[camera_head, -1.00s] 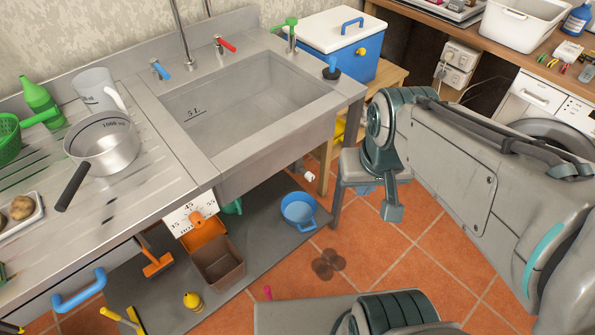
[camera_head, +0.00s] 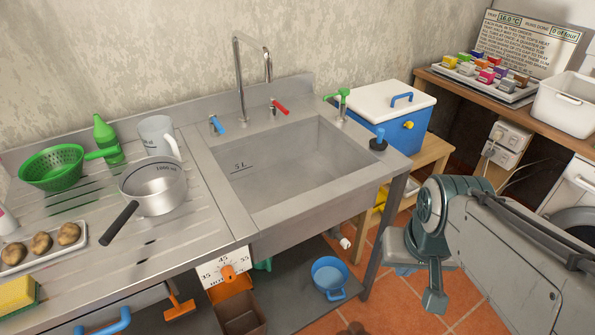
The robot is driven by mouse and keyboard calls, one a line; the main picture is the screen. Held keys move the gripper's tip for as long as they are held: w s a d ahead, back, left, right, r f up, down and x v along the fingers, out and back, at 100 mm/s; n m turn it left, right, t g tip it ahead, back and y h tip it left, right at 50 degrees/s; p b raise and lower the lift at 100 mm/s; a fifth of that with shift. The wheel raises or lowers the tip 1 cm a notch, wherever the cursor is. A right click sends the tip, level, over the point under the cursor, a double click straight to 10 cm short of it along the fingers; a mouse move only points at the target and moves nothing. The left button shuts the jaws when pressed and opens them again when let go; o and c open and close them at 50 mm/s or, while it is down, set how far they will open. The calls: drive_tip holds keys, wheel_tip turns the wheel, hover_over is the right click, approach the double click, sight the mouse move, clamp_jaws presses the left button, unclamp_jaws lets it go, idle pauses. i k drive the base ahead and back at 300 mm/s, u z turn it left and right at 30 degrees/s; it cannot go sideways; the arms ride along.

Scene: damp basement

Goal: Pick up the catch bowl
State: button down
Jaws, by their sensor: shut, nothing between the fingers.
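A round blue bowl (camera_head: 329,275) with a small handle sits upright on the grey lower shelf (camera_head: 300,311) under the sink; I take it as the catch bowl. It looks empty. My gripper (camera_head: 435,301) hangs at the right of the head view, pointing down in front of the sink's right leg. It is shut and empty, apart from the bowl and to its right.
The sink (camera_head: 300,170) and its front leg (camera_head: 383,240) stand above and beside the bowl. A blue box (camera_head: 390,115) with white lid stands right of the sink. Tiled floor (camera_head: 395,285) shows below.

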sight(329, 274)
drive_tip(key=z, duration=1.65)
drive_tip(key=i, duration=1.65)
drive_tip(key=u, duration=2.9)
